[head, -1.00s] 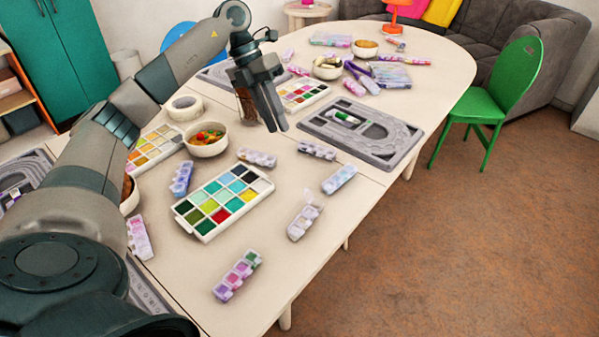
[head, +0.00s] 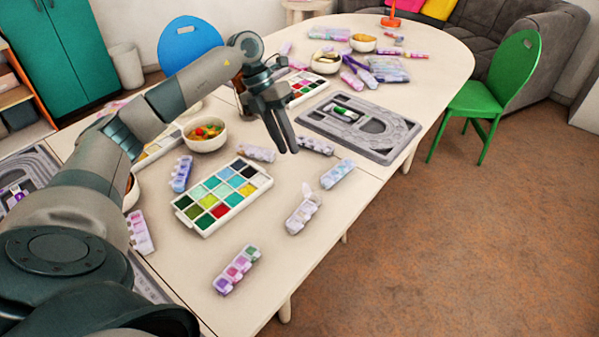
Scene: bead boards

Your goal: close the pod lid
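Several small pods with rows of lidded compartments lie on the cream table (head: 330,240). One pale pod (head: 302,215) right of the paint tray has a clear lid (head: 307,191) that seems to stand up at its far end. A pod with pink and purple contents (head: 237,270) lies nearer me; its lids look down. Other pods lie at the right (head: 337,174) and behind the tray (head: 256,153). My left gripper (head: 287,151) hangs over the table, fingers down, beyond the pale pod and apart from it. Its fingers are close together; any gap is unclear. My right gripper is out of view.
A paint tray (head: 191,213) with coloured squares lies mid-table. A bowl of beads (head: 205,148) stands behind it. A grey board (head: 402,149) lies right of my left gripper. The table's front right is clear. A green chair (head: 514,70) stands at the right.

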